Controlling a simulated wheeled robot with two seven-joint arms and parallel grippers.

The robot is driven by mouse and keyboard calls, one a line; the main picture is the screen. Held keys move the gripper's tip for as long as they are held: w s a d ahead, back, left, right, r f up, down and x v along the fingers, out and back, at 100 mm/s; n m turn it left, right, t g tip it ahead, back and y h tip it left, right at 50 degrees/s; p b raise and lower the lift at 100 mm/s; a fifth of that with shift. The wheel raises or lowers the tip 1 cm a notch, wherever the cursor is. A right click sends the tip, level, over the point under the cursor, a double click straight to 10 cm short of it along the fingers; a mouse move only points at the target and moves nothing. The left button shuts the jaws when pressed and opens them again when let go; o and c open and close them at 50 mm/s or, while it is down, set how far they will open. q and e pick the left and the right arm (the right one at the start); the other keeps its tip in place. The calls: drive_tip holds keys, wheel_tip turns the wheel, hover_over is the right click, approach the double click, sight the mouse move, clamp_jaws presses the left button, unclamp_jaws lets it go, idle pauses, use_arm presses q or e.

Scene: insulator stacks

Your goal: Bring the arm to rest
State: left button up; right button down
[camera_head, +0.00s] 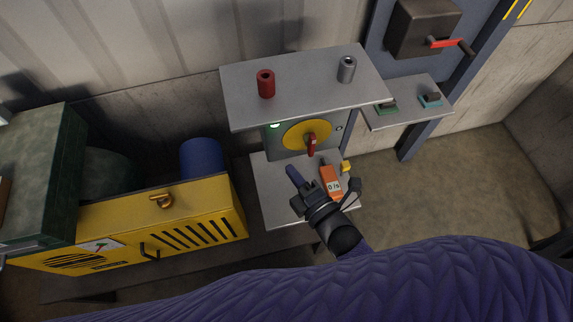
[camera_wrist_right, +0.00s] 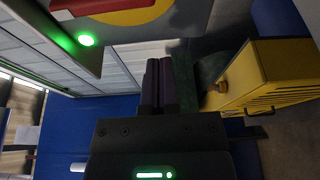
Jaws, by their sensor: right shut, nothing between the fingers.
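My right gripper (camera_head: 292,173) reaches in from the bottom over the lower grey shelf (camera_head: 267,205), its fingers pointing up and left. In the right wrist view its two dark fingers (camera_wrist_right: 159,82) are together with nothing between them. An orange meter-like device (camera_head: 331,181) with a small white display lies on the shelf just right of the fingers, apart from them. Above it, a yellow round plate (camera_head: 303,134) carries a red handle (camera_head: 311,145). My left gripper is in neither view.
The upper grey shelf (camera_head: 300,104) bears a red cylinder (camera_head: 266,85) and a grey cylinder (camera_head: 346,70). A green lamp (camera_head: 275,125) glows below it. A yellow slatted machine (camera_head: 180,224) stands at left. A dark box with a red lever (camera_head: 444,43) is at upper right. Floor at right is clear.

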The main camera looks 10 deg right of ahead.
drive_tip(key=v, duration=0.7)
drive_tip(key=s+d+f+m+g+h+b, duration=0.1)
drive_tip(key=s+f+m+g+h+b, duration=0.2)
drive_tip(key=f, duration=0.7)
drive_tip(key=s+d+f+m+g+b, duration=0.2)
drive_tip(key=f+m+b, duration=0.25)
drive_tip(key=f, duration=0.45)
drive_tip(key=s+d+f+m+g+h+b, duration=0.1)
drive_tip(key=s+f+m+g+h+b, duration=0.25)
drive_tip(key=f, duration=0.65)
drive_tip(key=s+d+f+m+g+b, duration=0.3)
drive_tip(key=s+f+m+g+b, duration=0.4)
drive_tip(key=s+f, duration=0.7)
drive_tip(key=shift+s+d+f+m+b, duration=0.25)
drive_tip(key=shift+m+b, duration=0.4)
drive_tip(key=shift+m, duration=0.35)
drive_tip(key=shift+r+g, duration=0.1)
drive_tip(key=shift+g, duration=0.15)
